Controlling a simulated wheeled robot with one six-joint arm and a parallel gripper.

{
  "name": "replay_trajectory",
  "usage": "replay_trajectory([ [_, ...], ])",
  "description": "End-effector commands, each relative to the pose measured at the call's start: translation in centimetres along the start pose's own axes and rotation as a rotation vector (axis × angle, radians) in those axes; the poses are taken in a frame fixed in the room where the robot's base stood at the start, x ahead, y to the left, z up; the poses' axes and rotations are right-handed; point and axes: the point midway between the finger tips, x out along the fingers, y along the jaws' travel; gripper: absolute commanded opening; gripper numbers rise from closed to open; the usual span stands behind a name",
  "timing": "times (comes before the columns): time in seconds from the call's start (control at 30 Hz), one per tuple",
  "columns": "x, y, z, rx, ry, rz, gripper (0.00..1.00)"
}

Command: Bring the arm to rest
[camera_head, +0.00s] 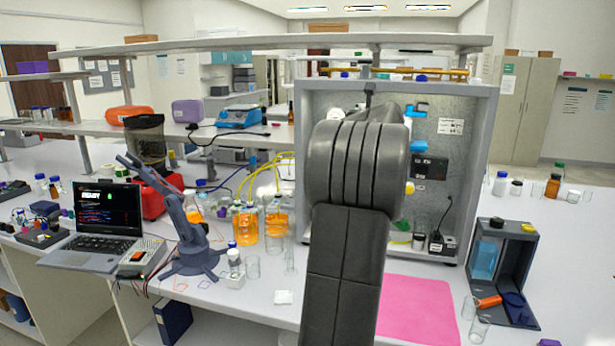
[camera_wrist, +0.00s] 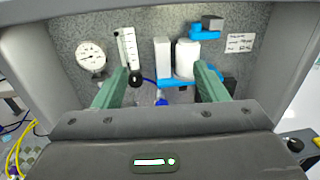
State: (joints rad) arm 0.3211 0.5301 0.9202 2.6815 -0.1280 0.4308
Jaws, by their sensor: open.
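My gripper (camera_wrist: 161,72) shows in the wrist view with its two green fingers wide apart and nothing between them. It points into the open front of a grey cabinet (camera_head: 484,130). Past the fingertips are a round gauge (camera_wrist: 91,57), a clear flow tube (camera_wrist: 127,48) and white cylinders with blue fittings (camera_wrist: 185,58) on the cabinet's back panel. Whether the fingers touch any of these I cannot tell. In the head view my dark arm stands raised in front of the cabinet. It hides the gripper and much of the cabinet's inside.
A pink mat (camera_head: 420,308) lies on the bench right of my arm. A dark frame with a blue-tinted panel (camera_head: 486,258) stands farther right. Left are orange-filled bottles (camera_head: 246,226), a small blue-grey arm model (camera_head: 190,235) and a laptop (camera_head: 105,222). A shelf (camera_head: 230,47) runs above.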

Motion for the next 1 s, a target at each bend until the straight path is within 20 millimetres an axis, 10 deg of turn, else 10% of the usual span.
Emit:
replay_trajectory([
  [0.4, 0.5, 1.4, -6.1, -0.003, 0.001, 0.062, 0.66],
  [1.0, 0.2, 1.4, -7.0, -0.019, 0.003, 0.069, 0.66],
])
